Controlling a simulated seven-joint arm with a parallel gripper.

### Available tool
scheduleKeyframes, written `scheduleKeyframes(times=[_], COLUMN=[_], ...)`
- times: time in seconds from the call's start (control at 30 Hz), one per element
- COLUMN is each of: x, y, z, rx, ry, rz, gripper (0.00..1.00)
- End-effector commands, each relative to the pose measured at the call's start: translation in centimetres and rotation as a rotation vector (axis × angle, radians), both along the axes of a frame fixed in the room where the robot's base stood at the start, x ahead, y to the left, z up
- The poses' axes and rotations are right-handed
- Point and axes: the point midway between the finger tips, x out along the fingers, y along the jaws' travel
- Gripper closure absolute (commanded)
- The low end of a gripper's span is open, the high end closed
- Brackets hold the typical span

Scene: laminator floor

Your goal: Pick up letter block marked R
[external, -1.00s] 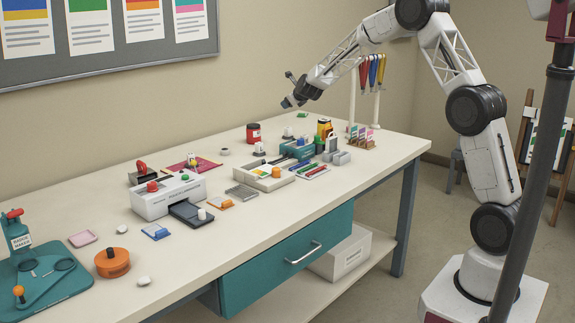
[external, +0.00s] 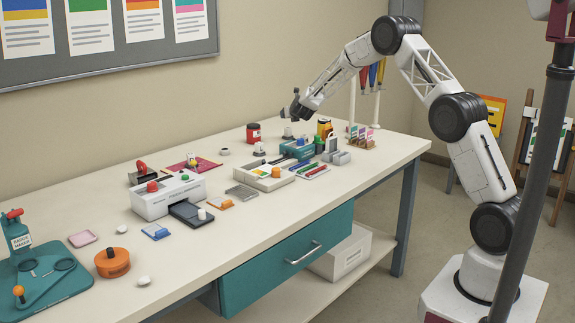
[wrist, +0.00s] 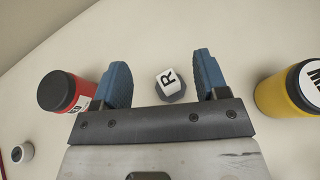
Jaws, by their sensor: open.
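The block marked R (wrist: 168,80) is white with a black letter and sits on a dark grey, many-sided base. In the wrist view it lies between my two blue fingertips, nearer the right one, with clear gaps. My gripper (wrist: 163,82) is open and empty, pointing down above the block.
A red jar with a dark lid (wrist: 68,92) stands close by the left finger. A yellow jar (wrist: 288,90) stands farther off to the right. In the external view, a teal holder (external: 297,149) and several small items crowd the table in front.

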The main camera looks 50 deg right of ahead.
Motion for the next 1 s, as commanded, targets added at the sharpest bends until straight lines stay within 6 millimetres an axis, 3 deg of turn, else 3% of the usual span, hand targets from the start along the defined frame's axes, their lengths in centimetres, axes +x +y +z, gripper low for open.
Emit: scheduleKeyframes(times=[0.5, 1.0], x=[0.0, 0.0], y=[0.0, 0.0], z=[-3.2, -3.9], rx=[-0.001, -0.001], ry=[0.000, 0.002], rz=[0.000, 0.001], gripper=[0.33, 0.33])
